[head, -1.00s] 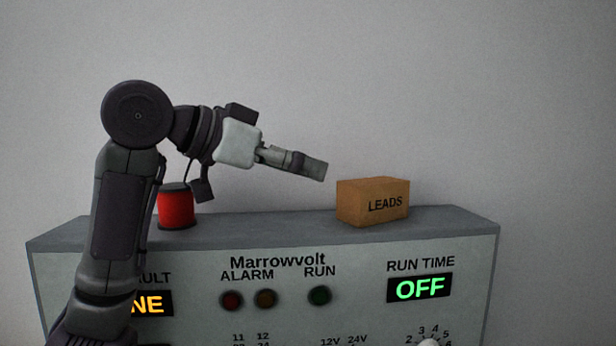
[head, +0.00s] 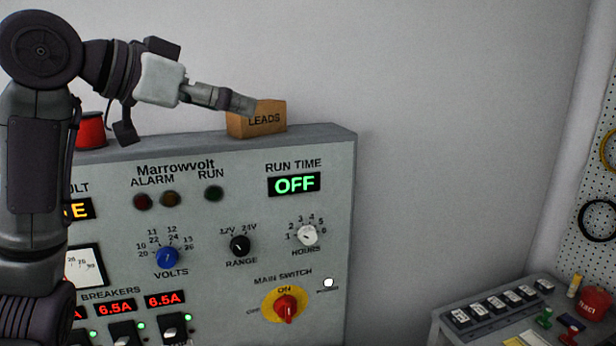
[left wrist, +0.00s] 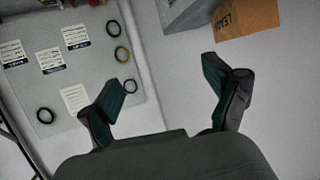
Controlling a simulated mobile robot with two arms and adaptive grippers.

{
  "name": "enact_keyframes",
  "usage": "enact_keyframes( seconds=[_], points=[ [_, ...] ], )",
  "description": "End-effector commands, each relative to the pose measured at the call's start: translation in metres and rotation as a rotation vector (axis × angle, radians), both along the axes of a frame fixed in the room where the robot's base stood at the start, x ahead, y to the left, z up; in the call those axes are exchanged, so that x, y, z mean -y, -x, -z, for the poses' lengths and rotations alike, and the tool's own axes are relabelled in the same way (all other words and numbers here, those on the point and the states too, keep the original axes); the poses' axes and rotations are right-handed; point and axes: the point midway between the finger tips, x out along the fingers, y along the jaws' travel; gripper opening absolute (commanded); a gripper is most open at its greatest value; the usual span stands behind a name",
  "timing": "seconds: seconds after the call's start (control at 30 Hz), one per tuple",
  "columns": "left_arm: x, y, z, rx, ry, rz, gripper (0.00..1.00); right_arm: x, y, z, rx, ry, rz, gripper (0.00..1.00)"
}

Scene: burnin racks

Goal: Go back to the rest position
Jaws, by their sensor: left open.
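My left gripper (head: 240,103) is open and empty in the head view, at the end of the arm raised on the left. Seen from the head, its fingers overlap the left part of the brown LEADS box (head: 265,120), which sits on top of the Marrowvolt cabinet. Whether they touch cannot be told from this view. In the left wrist view the two fingers (left wrist: 163,82) are spread wide with nothing between them, and the LEADS box (left wrist: 246,17) is apart from them at the upper right. My right gripper is not in view.
The grey Marrowvolt cabinet (head: 215,232) has knobs, a red main switch (head: 286,306) and a RUN TIME display reading OFF. A red spool (head: 91,131) is on its top, partly behind my arm. A bench (head: 450,319) with several small items and a pegboard (head: 577,237) are at right.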

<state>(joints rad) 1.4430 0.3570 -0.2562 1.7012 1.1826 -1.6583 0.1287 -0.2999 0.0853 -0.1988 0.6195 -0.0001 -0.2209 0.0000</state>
Motion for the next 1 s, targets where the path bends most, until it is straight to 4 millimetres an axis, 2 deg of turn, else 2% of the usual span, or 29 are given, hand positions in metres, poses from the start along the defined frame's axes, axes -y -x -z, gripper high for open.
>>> enact_keyframes(
  seconds=[0.27,0.47,0.57,0.67,0.77,0.8,0.87,0.9,1.0],
  points=[
    [0.001,-0.019,0.052,-0.049,-0.012,-0.035,0.89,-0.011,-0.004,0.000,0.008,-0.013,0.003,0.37],
    [0.001,-0.033,0.112,-0.107,-0.029,-0.078,0.89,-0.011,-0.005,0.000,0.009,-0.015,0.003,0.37],
    [0.001,-0.038,0.154,-0.145,-0.039,-0.106,0.89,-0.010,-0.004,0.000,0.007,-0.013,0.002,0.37],
    [-0.001,-0.039,0.207,-0.196,-0.055,-0.143,0.89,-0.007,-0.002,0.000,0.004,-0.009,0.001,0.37],
    [-0.004,-0.032,0.275,-0.260,-0.080,-0.192,0.89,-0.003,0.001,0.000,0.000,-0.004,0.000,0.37],
    [-0.006,-0.026,0.302,-0.286,-0.090,-0.213,0.89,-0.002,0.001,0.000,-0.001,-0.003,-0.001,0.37],
    [-0.009,-0.015,0.341,-0.326,-0.106,-0.245,0.89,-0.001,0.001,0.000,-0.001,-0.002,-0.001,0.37],
    [-0.012,-0.005,0.366,-0.353,-0.118,-0.268,0.89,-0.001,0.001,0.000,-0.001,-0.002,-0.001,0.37],
    [-0.019,0.025,0.425,-0.418,-0.152,-0.323,0.89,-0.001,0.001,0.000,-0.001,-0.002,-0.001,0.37]
  ],
)
